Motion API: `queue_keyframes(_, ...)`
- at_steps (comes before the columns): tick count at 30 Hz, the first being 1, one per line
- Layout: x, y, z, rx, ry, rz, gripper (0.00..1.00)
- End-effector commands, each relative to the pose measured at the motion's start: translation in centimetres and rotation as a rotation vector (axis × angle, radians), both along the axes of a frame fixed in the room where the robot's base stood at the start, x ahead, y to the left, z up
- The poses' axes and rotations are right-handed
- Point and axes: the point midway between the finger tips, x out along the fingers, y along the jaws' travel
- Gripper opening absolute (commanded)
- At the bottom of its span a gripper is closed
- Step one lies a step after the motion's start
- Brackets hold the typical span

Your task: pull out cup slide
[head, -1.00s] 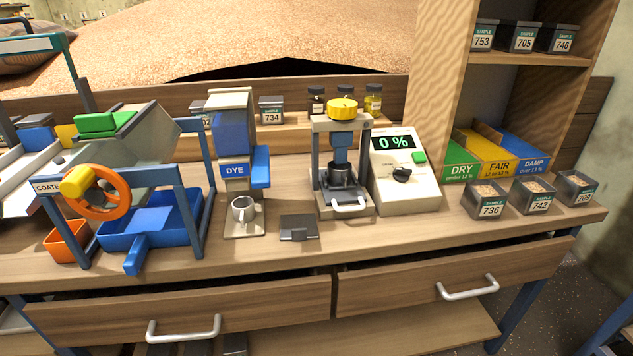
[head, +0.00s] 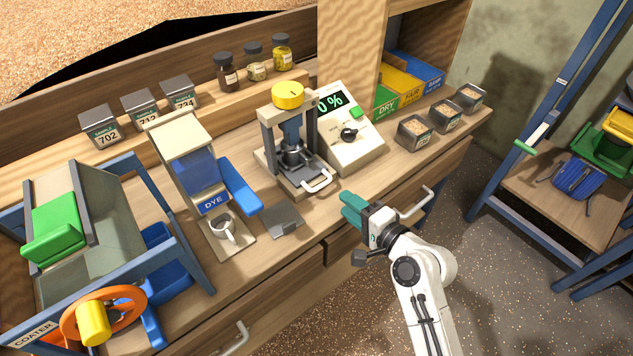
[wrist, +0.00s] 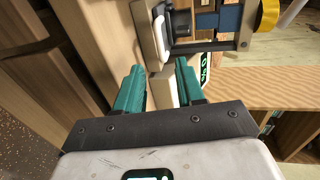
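The cup slide is the grey tray with a white handle (head: 318,182) at the foot of the press (head: 270,135). A dark metal cup (head: 293,160) sits on it, under the yellow-knobbed post. The slide is pushed in. My gripper (head: 347,205) has teal fingers and hovers in front of the bench edge, to the right of and below the handle, apart from it. In the wrist view, the fingers (wrist: 159,82) are spread with nothing between them. The press base and pale handle (wrist: 162,52) show just beyond the fingertips.
A meter (head: 350,150) with a green display stands right of the press. Sample boxes (head: 414,132) stand at right. A drawer handle (head: 416,203) juts out near my gripper.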

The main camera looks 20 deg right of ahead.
Motion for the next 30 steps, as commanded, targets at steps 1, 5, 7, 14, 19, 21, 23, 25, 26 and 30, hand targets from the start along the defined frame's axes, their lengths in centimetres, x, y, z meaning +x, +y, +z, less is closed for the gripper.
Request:
queue_keyframes(1, 0.9, 0.3, 0.0, -0.001, -0.001, 0.002, 0.38)
queue_keyframes(5, 3.2, 1.0, -0.6, -0.005, 0.0, 0.003, 0.38)
queue_keyframes(7, 4.4, 1.4, -0.9, -0.003, 0.0, 0.003, 0.38)
queue_keyframes(14, 7.3, 2.4, -1.6, -0.005, 0.0, 0.003, 0.38)
queue_keyframes(19, 8.2, 2.7, -1.9, -0.005, 0.0, 0.002, 0.38)
queue_keyframes(21, 8.3, 2.7, -1.9, -0.005, 0.0, 0.002, 0.38)
queue_keyframes(23, 8.3, 2.7, -1.9, -0.005, 0.0, 0.002, 0.38)
queue_keyframes(25, 8.3, 2.7, -1.9, -0.005, 0.0, 0.002, 0.38)
queue_keyframes(26, 8.3, 2.7, -1.9, -0.005, 0.0, 0.002, 0.38)
queue_keyframes(30, 8.3, 2.7, -1.9, -0.005, 0.0, 0.002, 0.3)
